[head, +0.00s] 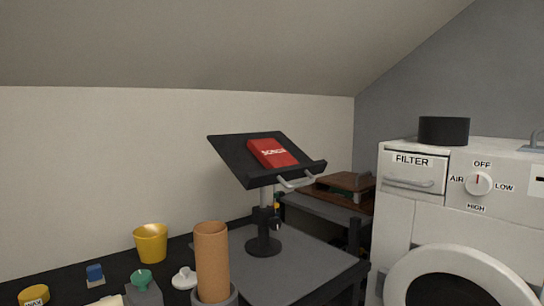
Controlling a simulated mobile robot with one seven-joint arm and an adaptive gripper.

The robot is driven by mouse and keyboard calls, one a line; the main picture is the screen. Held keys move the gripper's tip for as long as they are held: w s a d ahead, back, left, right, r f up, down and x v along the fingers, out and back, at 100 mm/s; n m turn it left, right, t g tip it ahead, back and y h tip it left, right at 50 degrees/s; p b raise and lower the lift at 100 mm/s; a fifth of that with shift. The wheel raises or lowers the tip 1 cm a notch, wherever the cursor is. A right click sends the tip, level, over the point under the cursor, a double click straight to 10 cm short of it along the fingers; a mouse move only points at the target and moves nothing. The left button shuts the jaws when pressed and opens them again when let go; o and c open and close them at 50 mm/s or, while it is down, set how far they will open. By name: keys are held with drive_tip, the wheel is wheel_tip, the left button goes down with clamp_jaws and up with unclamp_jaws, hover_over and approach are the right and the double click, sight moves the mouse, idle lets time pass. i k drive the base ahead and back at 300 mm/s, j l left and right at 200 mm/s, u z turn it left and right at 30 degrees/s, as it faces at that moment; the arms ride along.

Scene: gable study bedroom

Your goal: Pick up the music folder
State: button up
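A red folder (272,153) with white lettering on its cover, most likely the music folder, rests on the tilted black desk of a music stand (237,158). The stand's desk leans back and has a ledge along its lower edge. Its post goes down to a round black base on a dark grey surface. A light grey handle shows at the front of the ledge. My gripper is not in view, and nothing is seen touching the folder.
A tan cylinder (212,260) stands upright in front, left of the stand's base. A yellow cup (151,243) and small items stand at left. A white machine (459,220) with a black cylinder (444,130) on top stands at right. A brown wooden item (335,191) lies behind the stand.

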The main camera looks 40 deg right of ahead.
sight(269, 151)
drive_tip(key=i+z, duration=0.1)
drive_tip(key=z, duration=2.6)
drive_tip(key=i+j, duration=0.1)
drive_tip(key=j, duration=0.35)
drive_tip(key=j+z, duration=0.1)
drive_tip(key=j, duration=0.3)
drive_tip(key=i+j, duration=0.15)
drive_tip(key=j, duration=0.3)
